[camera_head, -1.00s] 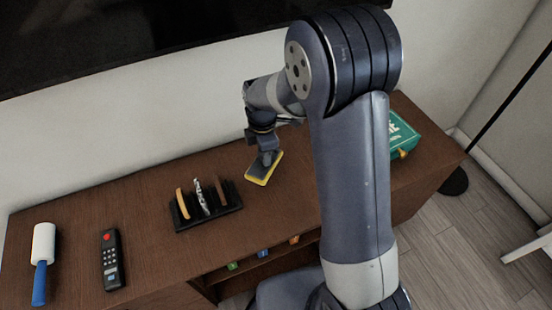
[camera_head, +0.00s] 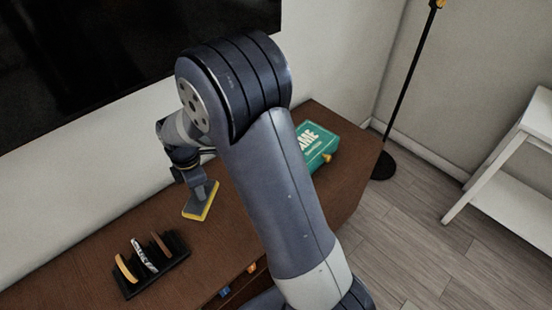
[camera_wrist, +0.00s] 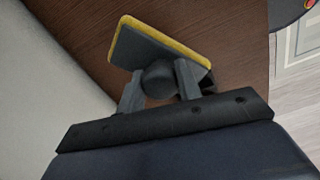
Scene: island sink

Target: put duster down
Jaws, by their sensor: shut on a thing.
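The duster (camera_head: 201,203) is a flat grey head with a yellow pad along its edge. It is over the brown wooden cabinet top (camera_head: 105,240), behind and right of the black rack. My gripper (camera_head: 196,178) is shut on the duster's dark knob. The wrist view shows both fingers (camera_wrist: 160,82) on either side of that knob, with the duster head (camera_wrist: 155,50) beyond them, tilted in the picture. The yellow edge faces the wood. I cannot tell whether the pad touches the cabinet top.
A black rack (camera_head: 174,273) with several upright items stands at the front left. A green game box (camera_head: 316,143) lies at the right end, partly behind my arm. A dark screen (camera_head: 90,60) hangs on the wall behind. Bare wood surrounds the duster.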

